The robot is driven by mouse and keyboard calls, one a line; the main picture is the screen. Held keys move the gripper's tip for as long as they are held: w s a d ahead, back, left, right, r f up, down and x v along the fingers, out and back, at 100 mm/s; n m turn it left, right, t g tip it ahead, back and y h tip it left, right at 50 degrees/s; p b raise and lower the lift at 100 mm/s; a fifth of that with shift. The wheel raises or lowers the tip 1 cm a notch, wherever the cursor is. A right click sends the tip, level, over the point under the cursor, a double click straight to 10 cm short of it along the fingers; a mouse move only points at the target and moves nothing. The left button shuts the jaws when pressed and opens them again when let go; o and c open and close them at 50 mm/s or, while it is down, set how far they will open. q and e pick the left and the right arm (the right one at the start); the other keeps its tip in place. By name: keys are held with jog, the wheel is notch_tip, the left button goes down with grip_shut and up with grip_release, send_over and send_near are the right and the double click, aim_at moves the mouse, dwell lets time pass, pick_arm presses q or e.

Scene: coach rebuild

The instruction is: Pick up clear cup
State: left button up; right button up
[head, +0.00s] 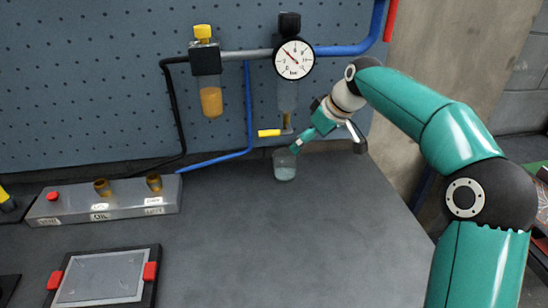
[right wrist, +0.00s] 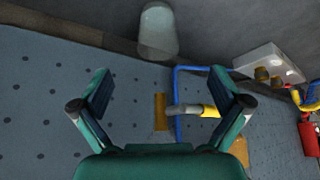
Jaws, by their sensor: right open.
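The clear cup (head: 285,165) stands upright on the dark bench top near the back wall, below the gauge. It also shows in the right wrist view (right wrist: 158,32), ahead of the fingertips near the top edge. My right gripper (head: 298,147) is just above and to the right of the cup in the head view. In the right wrist view its two fingers (right wrist: 160,84) are spread wide with nothing between them, and the cup lies beyond their tips. I cannot tell from the head view whether a finger touches the cup rim. My left gripper is not in view.
A pressure gauge (head: 294,59) and a filter bowl with yellow liquid (head: 211,100) hang on the pegboard. A yellow-handled valve (head: 269,133) is close behind the cup. A grey block with fittings (head: 105,200) and a framed panel (head: 103,277) lie left. The bench centre is clear.

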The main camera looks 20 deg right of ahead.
aim_at(285, 169)
jog(key=x, duration=1)
jog(key=shift+w+d+f, duration=0.2)
jog(key=shift+w, duration=0.05)
jog(key=shift+p+x, duration=0.35)
jog(key=shift+x, duration=2.75)
jog(key=c, duration=1.4)
jog(key=shift+o, duration=0.2)
jog(key=shift+r, duration=0.1)
